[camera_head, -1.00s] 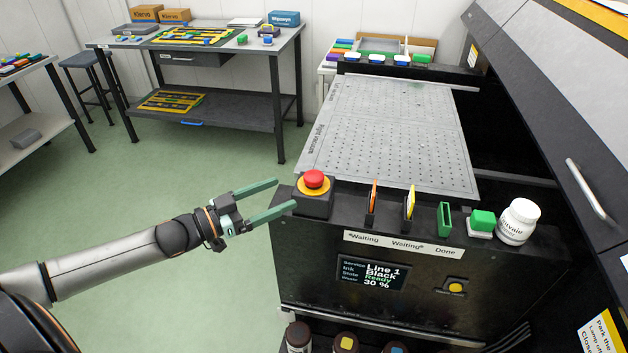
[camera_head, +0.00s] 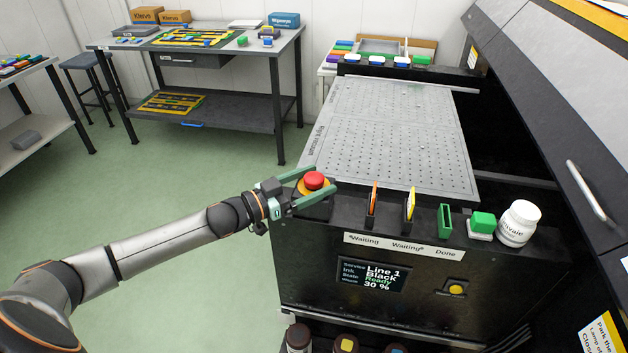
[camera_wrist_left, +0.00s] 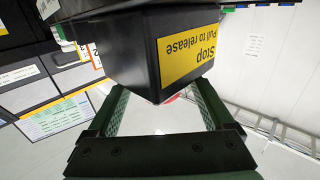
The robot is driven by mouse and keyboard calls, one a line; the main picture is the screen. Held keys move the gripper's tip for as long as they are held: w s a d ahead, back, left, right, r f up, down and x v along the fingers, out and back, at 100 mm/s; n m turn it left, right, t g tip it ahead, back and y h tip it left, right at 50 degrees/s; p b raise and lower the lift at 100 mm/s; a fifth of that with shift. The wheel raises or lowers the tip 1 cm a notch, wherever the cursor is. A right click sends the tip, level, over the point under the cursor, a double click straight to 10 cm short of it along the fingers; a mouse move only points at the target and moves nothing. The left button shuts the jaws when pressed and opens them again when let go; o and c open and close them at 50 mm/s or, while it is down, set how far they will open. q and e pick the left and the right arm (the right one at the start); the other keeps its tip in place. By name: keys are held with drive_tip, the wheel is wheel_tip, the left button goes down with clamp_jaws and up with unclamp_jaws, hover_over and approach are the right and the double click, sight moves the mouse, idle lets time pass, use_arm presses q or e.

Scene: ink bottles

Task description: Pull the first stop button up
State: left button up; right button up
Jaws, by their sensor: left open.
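The red stop button (camera_head: 314,180) sits on a yellow ring on a dark box at the left front corner of the machine. My left gripper (camera_head: 318,183) is open, with its green fingers on either side of the button. Whether they touch it I cannot tell. In the left wrist view, the picture is upside down and the dark box (camera_wrist_left: 135,50) carries a yellow label (camera_wrist_left: 188,48) reading "Stop Pull to release". Only a sliver of red (camera_wrist_left: 171,99) shows past the box edge between the open fingers. My right gripper is not in view.
Right of the button stand an orange card (camera_head: 373,198), a yellow card (camera_head: 409,204), a green holder (camera_head: 444,220), a green-topped block (camera_head: 482,222) and a white bottle (camera_head: 518,224). A perforated metal bed (camera_head: 390,130) lies behind. Floor left of the machine is clear.

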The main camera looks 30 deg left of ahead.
use_arm(q)
clamp_jaws()
idle(0.8)
